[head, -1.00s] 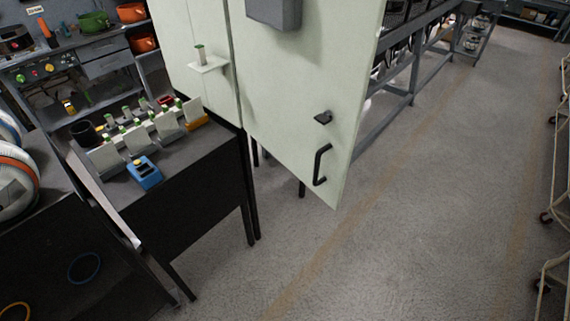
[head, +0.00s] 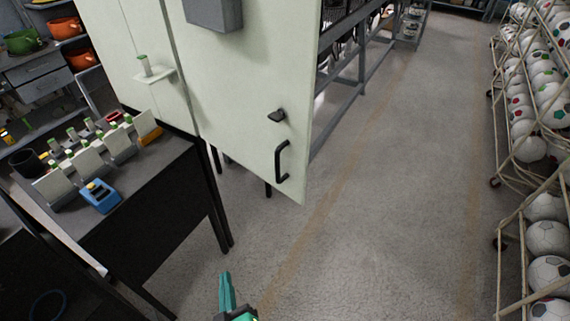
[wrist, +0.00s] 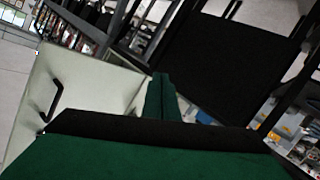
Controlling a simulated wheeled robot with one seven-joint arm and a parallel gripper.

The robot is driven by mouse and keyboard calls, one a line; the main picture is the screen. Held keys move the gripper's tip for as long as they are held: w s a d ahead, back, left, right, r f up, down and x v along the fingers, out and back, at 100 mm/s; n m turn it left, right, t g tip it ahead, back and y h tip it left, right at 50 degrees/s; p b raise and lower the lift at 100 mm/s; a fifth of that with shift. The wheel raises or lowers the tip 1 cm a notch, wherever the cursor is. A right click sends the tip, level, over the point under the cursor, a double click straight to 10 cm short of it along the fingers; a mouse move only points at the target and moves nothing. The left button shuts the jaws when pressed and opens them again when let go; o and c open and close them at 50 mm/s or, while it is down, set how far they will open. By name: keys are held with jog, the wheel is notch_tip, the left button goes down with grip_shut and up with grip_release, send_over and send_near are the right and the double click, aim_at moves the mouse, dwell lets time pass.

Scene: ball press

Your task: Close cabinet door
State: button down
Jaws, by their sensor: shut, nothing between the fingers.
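The cabinet door (head: 245,95) is a tall pale green panel with a black bar handle (head: 281,162) and a small black latch (head: 277,115) above it. It stands swung out toward the aisle. My gripper (head: 226,280) is at the bottom of the head view, low and in front of the door, apart from it in the picture. Its teal fingers are together and empty. In the wrist view the fingers (wrist: 161,85) point ahead, with the door (wrist: 95,85) and its handle (wrist: 54,97) to the left.
A black table (head: 150,215) with several small items and a blue box (head: 100,196) stands left of the door. Racks of soccer balls (head: 548,238) line the right side. The grey floor aisle (head: 400,180) between is clear.

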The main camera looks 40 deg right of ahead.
jog(key=w+d+r+m+g+h, duration=0.1)
jog(key=w+d+r+m+h, duration=0.2)
jog(key=w+d+r+h, duration=0.4)
jog(key=m+g+h, duration=0.5)
jog(key=m+g, duration=0.4)
jog(key=m, duration=0.4)
send_near(295, 154)
jog(key=x, duration=0.6)
jog(key=shift+w+d, duration=0.15)
jog(key=shift+d, duration=0.05)
jog(key=shift+d, duration=0.1)
